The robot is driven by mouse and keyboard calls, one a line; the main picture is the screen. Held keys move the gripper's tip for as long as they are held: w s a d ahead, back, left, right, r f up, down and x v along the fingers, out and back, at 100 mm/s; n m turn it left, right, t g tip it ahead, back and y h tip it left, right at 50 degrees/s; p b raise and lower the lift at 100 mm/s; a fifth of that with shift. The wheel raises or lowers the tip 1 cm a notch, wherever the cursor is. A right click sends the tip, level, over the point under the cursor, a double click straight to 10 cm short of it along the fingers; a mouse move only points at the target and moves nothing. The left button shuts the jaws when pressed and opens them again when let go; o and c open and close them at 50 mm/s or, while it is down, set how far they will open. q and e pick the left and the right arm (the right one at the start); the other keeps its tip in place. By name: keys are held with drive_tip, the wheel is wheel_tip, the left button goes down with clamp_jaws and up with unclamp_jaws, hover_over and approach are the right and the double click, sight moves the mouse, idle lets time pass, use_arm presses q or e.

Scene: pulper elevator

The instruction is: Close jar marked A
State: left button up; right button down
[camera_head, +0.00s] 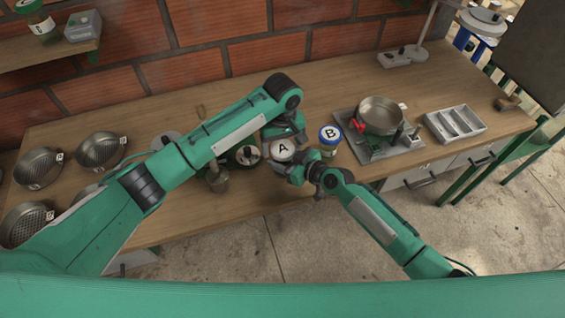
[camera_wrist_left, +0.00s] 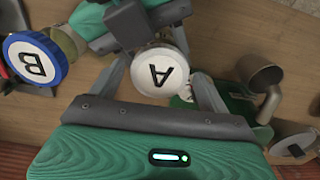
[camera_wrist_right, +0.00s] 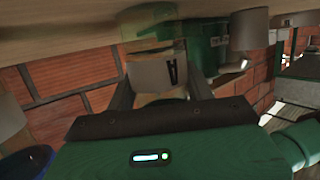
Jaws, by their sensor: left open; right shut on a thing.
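Jar A shows its white lid with a black letter A (camera_head: 282,149) from above in the head view, near the front edge of the table. The lid also shows in the left wrist view (camera_wrist_left: 160,73), between the spread fingers of my left gripper (camera_wrist_left: 162,80). My left gripper is open around the lid. My right gripper (camera_wrist_right: 161,90) is shut on jar A, whose pale side with a letter A (camera_wrist_right: 158,74) shows between its fingers. I cannot tell whether the lid is seated on the jar, as the grippers hide the rim.
A blue-rimmed jar B (camera_head: 330,134) stands close on the right. A scale with a metal pan (camera_head: 380,115) and a divided tray (camera_head: 455,122) lie farther right. Round sieves (camera_head: 101,150) stand at the left. A green-and-white item (camera_head: 247,155) is just left of jar A.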

use_arm(q)
drive_tip(key=shift+c, duration=0.2)
drive_tip(key=c, duration=1)
drive_tip(key=shift+o, duration=0.2)
drive_tip(key=shift+m, duration=1.6)
drive_tip(key=o, duration=1.1)
drive_tip(key=shift+r, duration=2.25)
